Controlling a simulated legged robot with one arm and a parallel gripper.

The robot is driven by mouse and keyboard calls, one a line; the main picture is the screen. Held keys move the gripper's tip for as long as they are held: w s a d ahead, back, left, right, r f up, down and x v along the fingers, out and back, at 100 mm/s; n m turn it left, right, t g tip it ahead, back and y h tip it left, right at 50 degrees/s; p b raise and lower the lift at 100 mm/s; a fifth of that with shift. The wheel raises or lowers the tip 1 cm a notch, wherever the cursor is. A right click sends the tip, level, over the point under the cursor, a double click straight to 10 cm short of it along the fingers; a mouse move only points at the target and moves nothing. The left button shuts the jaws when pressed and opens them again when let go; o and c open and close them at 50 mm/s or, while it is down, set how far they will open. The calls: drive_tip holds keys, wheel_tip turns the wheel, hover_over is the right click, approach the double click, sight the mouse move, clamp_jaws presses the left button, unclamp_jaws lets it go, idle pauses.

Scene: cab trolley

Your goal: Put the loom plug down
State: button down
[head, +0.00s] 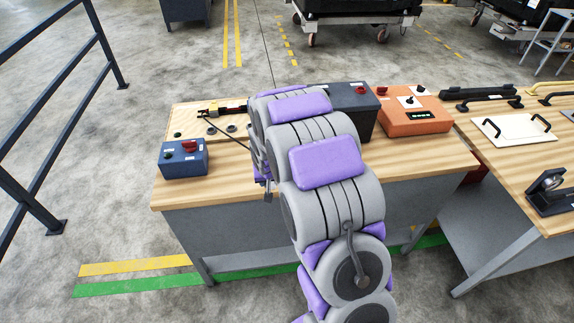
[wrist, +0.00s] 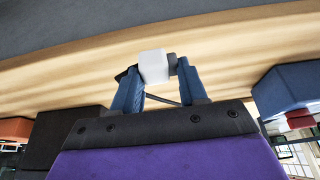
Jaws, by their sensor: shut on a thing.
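The loom plug (wrist: 152,65) shows in the wrist view as a small white block between the blue fingers of my gripper (wrist: 157,78). My gripper is shut on it. Behind the plug is the wooden bench top (wrist: 60,80), close to its edge; I cannot tell whether the plug touches the wood. A thin dark cable (wrist: 160,99) shows between the fingers. In the head view my arm hides the plug and the fingertips. There, a dark cable (head: 228,139) runs from a board on the bench towards my arm.
On the bench (head: 240,190) stand a blue control box (head: 184,158) at left, a dark box (head: 356,106) behind my arm, and an orange box (head: 413,115) at right. A pale board (head: 186,121) lies at the back left. A second bench (head: 520,175) with handles adjoins at right.

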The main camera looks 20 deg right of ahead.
drive_tip(key=w+d, duration=0.2)
drive_tip(key=d, duration=0.1)
drive_tip(key=w+d+f+b, duration=0.1)
drive_tip(key=w+d, duration=0.2)
drive_tip(key=w+d+b, duration=0.1)
drive_tip(key=w+d, duration=0.2)
drive_tip(key=d, duration=0.1)
drive_tip(key=shift+f, duration=0.15)
drive_tip(key=f, duration=0.2)
drive_tip(key=d+f+b, duration=0.1)
drive_tip(key=shift+w+f, duration=0.15)
drive_tip(key=shift+w, duration=0.1)
drive_tip(key=c, duration=0.6)
unclamp_jaws()
drive_tip(key=shift+f, duration=0.15)
drive_tip(key=shift+s+b, duration=0.1)
drive_tip(key=shift+b, duration=0.2)
